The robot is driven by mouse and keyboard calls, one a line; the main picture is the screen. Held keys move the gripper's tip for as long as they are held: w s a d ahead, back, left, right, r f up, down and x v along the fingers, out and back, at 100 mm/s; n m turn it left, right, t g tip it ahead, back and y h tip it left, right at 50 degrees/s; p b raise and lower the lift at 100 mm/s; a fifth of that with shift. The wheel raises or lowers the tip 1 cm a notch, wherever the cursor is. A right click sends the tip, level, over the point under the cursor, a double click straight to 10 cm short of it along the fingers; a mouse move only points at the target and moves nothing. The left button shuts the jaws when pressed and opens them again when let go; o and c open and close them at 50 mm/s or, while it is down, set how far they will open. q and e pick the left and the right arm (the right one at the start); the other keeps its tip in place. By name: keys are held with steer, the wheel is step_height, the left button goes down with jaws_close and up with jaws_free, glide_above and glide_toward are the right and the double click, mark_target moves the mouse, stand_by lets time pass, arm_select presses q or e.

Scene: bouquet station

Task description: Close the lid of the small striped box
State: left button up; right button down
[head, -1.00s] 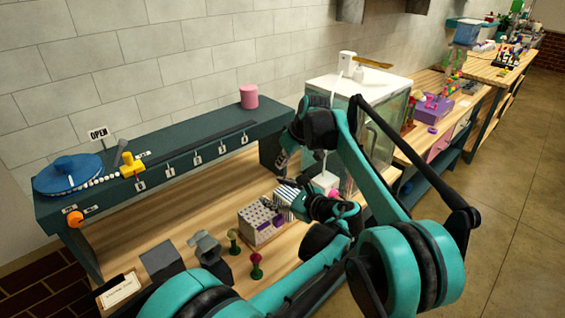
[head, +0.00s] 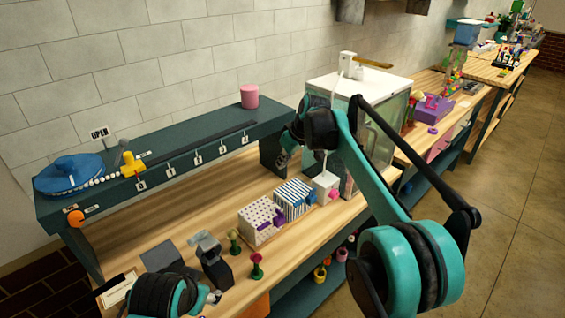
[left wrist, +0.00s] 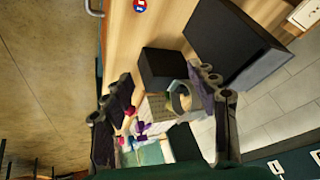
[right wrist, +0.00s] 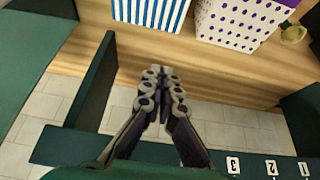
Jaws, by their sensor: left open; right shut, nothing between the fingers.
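The small striped box (head: 293,201), white with blue stripes, stands on the wooden bench between a dotted box and a small white box. Its top looks flat and down in the head view, with a blue piece on its right side. In the right wrist view the striped box (right wrist: 150,12) is cut off by the top edge. My right gripper (right wrist: 163,88) is shut and empty, apart from the box and near the shelf. My left gripper (left wrist: 160,103) is open and empty; in the head view it is low at the front left, away from the box.
The dotted box (head: 258,222) with a purple piece stands just left of the striped one. The small white box (head: 325,184) is to its right. Red (head: 257,264) and green (head: 234,240) stands are near the front. The dark raised shelf (head: 190,150) runs behind.

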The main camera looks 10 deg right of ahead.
arm_select(q)
steer(key=s+a+n, duration=0.1)
steer(key=s+a+f+n, duration=0.1)
steer(key=n, duration=0.1)
steer(key=a+n+t, duration=0.1)
steer(key=shift+s+a+f+n+p, duration=0.25)
steer(key=shift+s+f+n+p, duration=0.1)
steer(key=shift+s+f+n, duration=0.05)
arm_select(e)
steer(key=shift+s+d, duration=0.25)
arm_select(q)
steer(key=shift+w, duration=0.1)
arm_select(e)
steer(key=shift+w, duration=0.1)
steer(key=v, duration=1.1)
steer(key=s+d+f+m+t+h, duration=0.1)
steer(key=s+f+m, duration=0.1)
steer(key=s, duration=0.6)
steer(key=s+d+f+m, duration=0.1)
steer(key=s+f, duration=0.1)
steer(key=s, duration=0.5)
steer(key=s+d+f+m+h, duration=0.1)
steer(key=s+f+m, duration=0.1)
steer(key=s+f, duration=0.6)
steer(key=s+d+f+m+t+h, duration=0.1)
steer(key=s+d+f+m, duration=0.1)
steer(key=s+f, duration=0.6)
steer(key=shift+s+d+t, duration=0.3)
steer(key=shift+s, duration=0.75)
